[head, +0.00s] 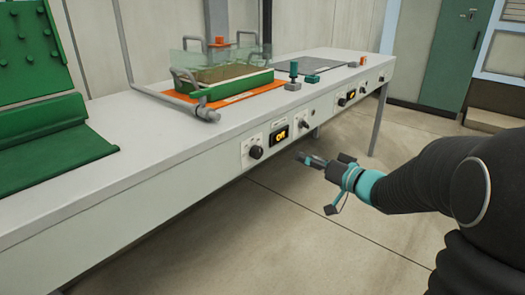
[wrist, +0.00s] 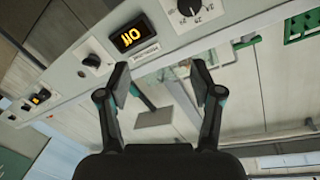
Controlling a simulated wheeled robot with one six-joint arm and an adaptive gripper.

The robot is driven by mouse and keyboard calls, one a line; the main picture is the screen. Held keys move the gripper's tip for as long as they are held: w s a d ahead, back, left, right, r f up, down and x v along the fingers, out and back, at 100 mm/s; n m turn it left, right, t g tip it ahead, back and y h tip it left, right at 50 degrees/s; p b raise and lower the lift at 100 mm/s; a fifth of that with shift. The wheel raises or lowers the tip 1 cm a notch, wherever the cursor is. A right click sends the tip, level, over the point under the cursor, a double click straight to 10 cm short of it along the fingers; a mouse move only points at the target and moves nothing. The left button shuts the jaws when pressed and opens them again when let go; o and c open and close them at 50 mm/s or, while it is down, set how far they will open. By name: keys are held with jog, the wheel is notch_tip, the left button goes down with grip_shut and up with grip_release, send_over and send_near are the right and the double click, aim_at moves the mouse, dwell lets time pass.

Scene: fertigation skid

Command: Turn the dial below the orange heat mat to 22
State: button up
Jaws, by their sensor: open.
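The orange heat mat (head: 240,97) lies on the bench top, with a green tray (head: 225,90) on it. On the bench front below it is a black dial (head: 256,152), left of a lit display (head: 279,134). In the upside-down wrist view, the dial (wrist: 190,7) is cut by the top edge, with a printed number scale around it; its setting is unclear. My gripper (head: 302,157) is open and empty, in front of the panel, right of and apart from the dial. Both fingers (wrist: 160,80) show in the wrist view.
A smaller knob (head: 303,125) sits right of the display. A similar panel (head: 350,96) is farther along the bench front. A green post (head: 293,72) and a grey mat (head: 312,67) are on the bench top. The floor (head: 320,230) before the bench is clear.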

aim_at(261, 152)
jog(key=w+a+g+y, duration=0.1)
jog(key=w+a, duration=0.1)
jog(key=a, duration=0.2)
jog(key=w+a+f+g+y, duration=0.1)
jog(key=w+a, duration=0.1)
jog(key=a, duration=0.2)
jog(key=w+a+y, duration=0.1)
jog(key=w+a, duration=0.1)
jog(key=a, duration=0.3)
jog(key=shift+f+n+g, duration=0.4)
jog(key=c, duration=1.2)
jog(key=shift+o, duration=0.2)
